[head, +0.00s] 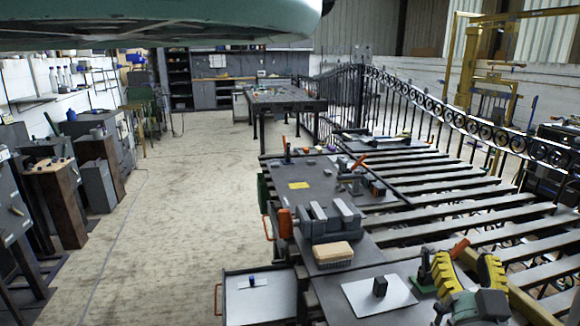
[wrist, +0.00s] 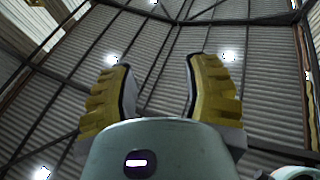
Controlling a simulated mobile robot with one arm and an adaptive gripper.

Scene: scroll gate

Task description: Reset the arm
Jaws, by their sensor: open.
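My gripper (head: 464,262) is at the lower right of the head view, with two ribbed yellow fingers pointing up. In the wrist view the fingers of my gripper (wrist: 160,68) stand well apart with nothing between them. Only the corrugated ceiling (wrist: 160,35) shows beyond them. The gripper appears in front of the near end of the slatted table; its exact gap from the table cannot be told.
The slatted table (head: 455,213) carries a dark work plate with a yellow note (head: 299,185), a grey vise (head: 330,220) and a brush (head: 333,253). A black scroll gate (head: 430,103) runs behind. Cabinets (head: 98,185) line the left. The floor (head: 185,200) between is clear.

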